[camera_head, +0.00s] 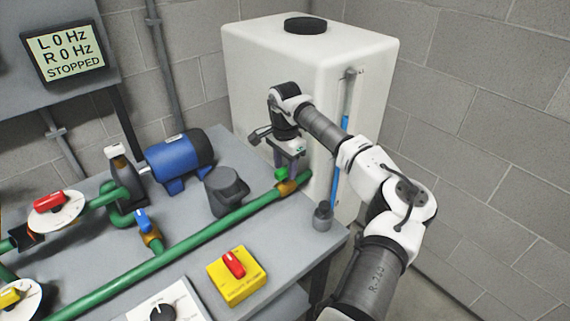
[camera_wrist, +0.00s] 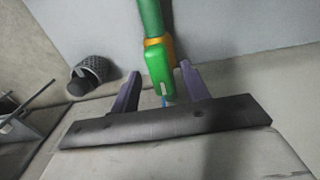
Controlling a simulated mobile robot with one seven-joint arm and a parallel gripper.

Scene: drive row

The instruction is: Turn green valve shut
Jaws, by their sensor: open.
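The green valve is a small green handle (camera_head: 281,174) on a brass body (camera_head: 287,188), at the right end of the long green pipe by the white tank. In the wrist view the green handle (camera_wrist: 158,66) points roughly in line with the pipe, with the brass body (camera_wrist: 172,52) behind it. My gripper (camera_head: 289,168) is over the valve, pointing down. In the wrist view my gripper (camera_wrist: 160,72) is open, with one purple finger on each side of the handle. I see no clear contact. Fingers partly hide the valve in the head view.
The white tank (camera_head: 270,70) stands close behind my gripper. A dark grey capped part (camera_head: 226,190) is left of the valve. A blue-handled valve (camera_head: 143,220), a blue motor (camera_head: 178,160) and a yellow box with red switch (camera_head: 236,278) share the bench. The display (camera_head: 66,48) reads STOPPED.

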